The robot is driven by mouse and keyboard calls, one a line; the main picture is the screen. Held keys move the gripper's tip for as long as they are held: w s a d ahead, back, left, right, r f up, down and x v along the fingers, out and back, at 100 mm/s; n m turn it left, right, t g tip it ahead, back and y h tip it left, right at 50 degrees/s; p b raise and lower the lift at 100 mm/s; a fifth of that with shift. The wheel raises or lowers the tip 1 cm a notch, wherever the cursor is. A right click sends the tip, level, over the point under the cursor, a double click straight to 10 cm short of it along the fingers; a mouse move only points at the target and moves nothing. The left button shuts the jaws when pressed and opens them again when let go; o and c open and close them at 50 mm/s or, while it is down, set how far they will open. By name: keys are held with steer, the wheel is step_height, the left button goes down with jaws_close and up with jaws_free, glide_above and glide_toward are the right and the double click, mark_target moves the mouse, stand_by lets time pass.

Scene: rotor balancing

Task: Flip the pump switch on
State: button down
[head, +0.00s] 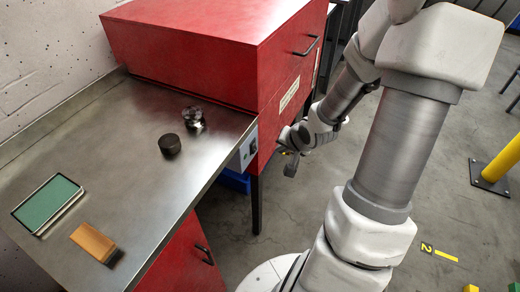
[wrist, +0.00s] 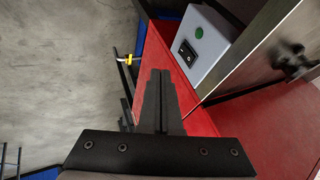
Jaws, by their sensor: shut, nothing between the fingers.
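The grey switch box (head: 243,150) is on the front edge of the metal worktop, beside the red cabinet. In the wrist view the box (wrist: 212,57) shows a black rocker switch (wrist: 187,54) and a round green button or lamp (wrist: 199,32). I cannot tell which way the rocker is tipped. My gripper (head: 289,166) is in front of the worktop, to the right of the box and apart from it. In the wrist view my gripper (wrist: 160,73) is shut and empty, its fingertips short of the switch and to its lower left.
The metal worktop (head: 130,125) holds two dark round parts (head: 169,144) (head: 194,119), a green pad (head: 48,203) and a wooden-handled brush (head: 93,241). The red cabinet (head: 200,45) stands behind. A yellow post (head: 503,160) is at the right. Floor in front looks open.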

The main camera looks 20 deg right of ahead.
mark_target(254, 147)
steer(key=w+a+f+b, duration=0.2)
steer(key=w+f+b, duration=0.4)
steer(key=w+f, duration=0.2)
steer(key=shift+w+a+f+b, duration=0.15)
steer(key=shift+w+f+b, duration=0.15)
steer(key=shift+w+b, duration=0.15)
steer(key=shift+w+a+f, duration=0.15)
steer(key=shift+w+a, duration=0.05)
stand_by(0.3)
